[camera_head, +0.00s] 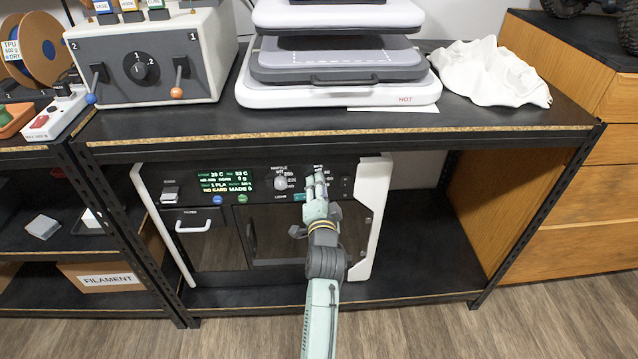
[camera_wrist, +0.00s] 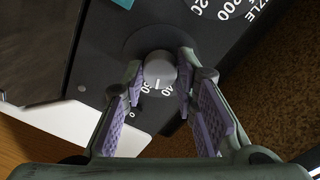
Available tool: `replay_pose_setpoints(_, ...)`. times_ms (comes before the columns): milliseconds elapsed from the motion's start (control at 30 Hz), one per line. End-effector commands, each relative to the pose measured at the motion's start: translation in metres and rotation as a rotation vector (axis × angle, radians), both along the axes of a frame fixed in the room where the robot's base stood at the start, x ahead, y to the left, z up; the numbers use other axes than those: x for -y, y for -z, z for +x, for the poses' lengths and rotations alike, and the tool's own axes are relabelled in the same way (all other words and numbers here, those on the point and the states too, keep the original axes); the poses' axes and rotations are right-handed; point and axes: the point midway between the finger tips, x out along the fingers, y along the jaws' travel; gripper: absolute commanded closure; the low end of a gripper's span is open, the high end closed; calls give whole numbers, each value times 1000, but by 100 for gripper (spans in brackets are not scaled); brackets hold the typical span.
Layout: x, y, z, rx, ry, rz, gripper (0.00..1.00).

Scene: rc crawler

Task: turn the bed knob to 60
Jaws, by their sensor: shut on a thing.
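The bed knob (camera_wrist: 159,68) is a small round grey knob on the black front panel of the printer (camera_wrist: 95,45) in the wrist view. My gripper (camera_wrist: 162,72) has its two purple-padded fingers on either side of the knob, shut on it. Small white scale figures show just below the knob, with a short white mark among them; I cannot read the setting for certain. In the head view my gripper (camera_head: 317,178) reaches the panel at the right of the nozzle knob (camera_head: 282,184) and hides the bed knob.
The printer's lit display (camera_head: 226,181) is left of the knobs. The shelf board (camera_head: 330,134) runs above the printer, carrying a heat press (camera_head: 340,92) and a control box (camera_head: 145,65). A white side panel (camera_head: 372,220) stands close right of my gripper.

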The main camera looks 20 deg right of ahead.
Motion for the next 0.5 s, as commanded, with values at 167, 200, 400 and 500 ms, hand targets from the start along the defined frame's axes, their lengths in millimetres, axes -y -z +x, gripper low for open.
replay_pose_setpoints(167,-1,-2,0,36,-2,130,100)
replay_pose_setpoints(200,-1,-2,0,43,-2,155,100)
replay_pose_setpoints(400,0,-2,0,73,-1,250,100)
replay_pose_setpoints(500,0,-1,0,82,-1,282,100)
